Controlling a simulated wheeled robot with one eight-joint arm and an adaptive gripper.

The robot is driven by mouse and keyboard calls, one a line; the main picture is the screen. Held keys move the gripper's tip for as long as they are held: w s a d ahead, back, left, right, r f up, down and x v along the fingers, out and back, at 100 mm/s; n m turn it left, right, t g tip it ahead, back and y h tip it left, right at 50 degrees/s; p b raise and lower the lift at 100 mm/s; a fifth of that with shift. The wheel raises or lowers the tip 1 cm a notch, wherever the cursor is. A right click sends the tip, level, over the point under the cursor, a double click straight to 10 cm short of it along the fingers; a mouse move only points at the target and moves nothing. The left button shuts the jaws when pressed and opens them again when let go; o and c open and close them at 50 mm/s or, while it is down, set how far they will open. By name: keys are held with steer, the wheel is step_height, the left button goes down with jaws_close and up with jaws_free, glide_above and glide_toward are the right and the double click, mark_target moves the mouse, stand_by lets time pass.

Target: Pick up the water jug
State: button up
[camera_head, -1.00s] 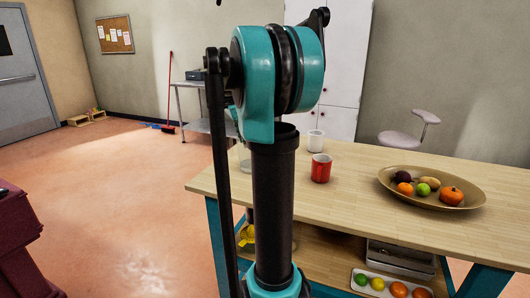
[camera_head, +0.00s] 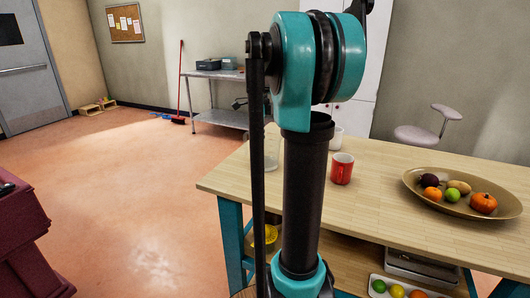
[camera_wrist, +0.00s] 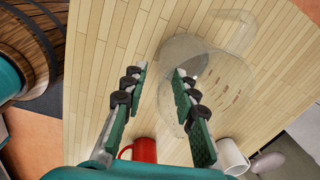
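The water jug is a clear, see-through vessel with a handle and faint markings. In the wrist view the jug (camera_wrist: 228,88) stands on the wooden table, its handle toward the top right. My gripper (camera_wrist: 159,71) is open and empty, its two green-padded fingers spread apart. The right finger overlaps the jug's left side in that picture; I cannot tell whether they touch. In the head view a sliver of the jug (camera_head: 271,152) shows at the table's left end, mostly hidden behind my arm. My gripper is not visible there.
A red mug (camera_head: 342,168) and a white cup (camera_head: 336,140) stand near the jug. A gold fruit platter (camera_head: 420,198) sits at the right of the table (camera_head: 380,215). A lower shelf holds a fruit tray (camera_head: 375,280).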

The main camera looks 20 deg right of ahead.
mark_target(262, 155)
steer(key=shift+w+d+f, duration=0.1)
steer(key=shift+d+f, duration=0.1)
steer(key=shift+f, duration=1.7)
steer(key=shift+d+f, duration=0.2)
steer(key=shift+f, duration=1.7)
steer(key=shift+c, duration=0.5)
jaws_close()
